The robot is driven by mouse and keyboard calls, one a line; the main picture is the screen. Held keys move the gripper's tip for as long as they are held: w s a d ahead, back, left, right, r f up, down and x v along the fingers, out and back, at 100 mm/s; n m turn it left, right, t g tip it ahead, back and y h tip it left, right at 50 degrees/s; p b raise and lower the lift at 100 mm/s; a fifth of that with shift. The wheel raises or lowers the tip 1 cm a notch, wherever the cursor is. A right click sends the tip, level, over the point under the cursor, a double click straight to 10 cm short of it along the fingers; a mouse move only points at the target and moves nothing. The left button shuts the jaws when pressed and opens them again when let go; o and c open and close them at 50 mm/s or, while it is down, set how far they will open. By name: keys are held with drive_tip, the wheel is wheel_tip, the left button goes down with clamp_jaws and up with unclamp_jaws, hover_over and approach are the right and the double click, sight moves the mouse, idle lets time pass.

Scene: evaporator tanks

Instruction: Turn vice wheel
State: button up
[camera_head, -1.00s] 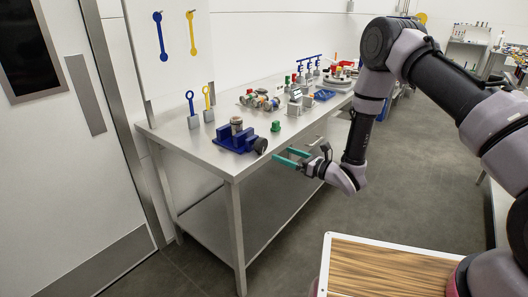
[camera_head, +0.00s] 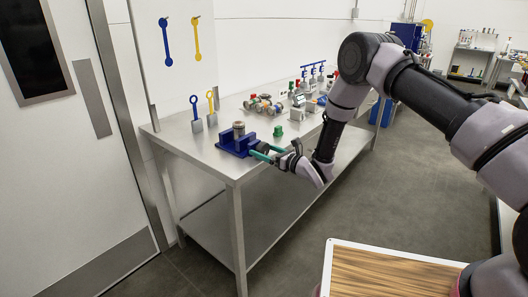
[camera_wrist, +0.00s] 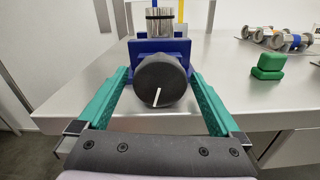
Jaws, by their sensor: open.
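The blue vice (camera_head: 236,142) stands at the near left corner of the steel table and holds a grey cylinder (camera_head: 238,128) upright. In the wrist view its dark round wheel (camera_wrist: 161,82), with a white mark pointing down and slightly left, faces me. My gripper (camera_head: 263,151) is at the wheel. In the wrist view its green fingers (camera_wrist: 158,96) are open, one on each side of the wheel, with a visible gap on the right and a narrower one on the left. In the head view the fingers hide most of the wheel.
A green block (camera_wrist: 268,66) stands on the table to the right of the vice. Blue and yellow keys (camera_head: 195,110) stand in holders behind it. Valves and pipe fittings (camera_head: 262,104) lie farther back. The table's front edge (camera_wrist: 255,122) runs below my gripper.

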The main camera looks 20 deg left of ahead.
drive_tip(key=c, duration=1.3)
drive_tip(key=shift+m, duration=1.6)
drive_tip(key=o, duration=1.3)
drive_tip(key=v, duration=1)
drive_tip(key=shift+s+d, duration=0.15)
drive_tip(key=shift+d, duration=0.2)
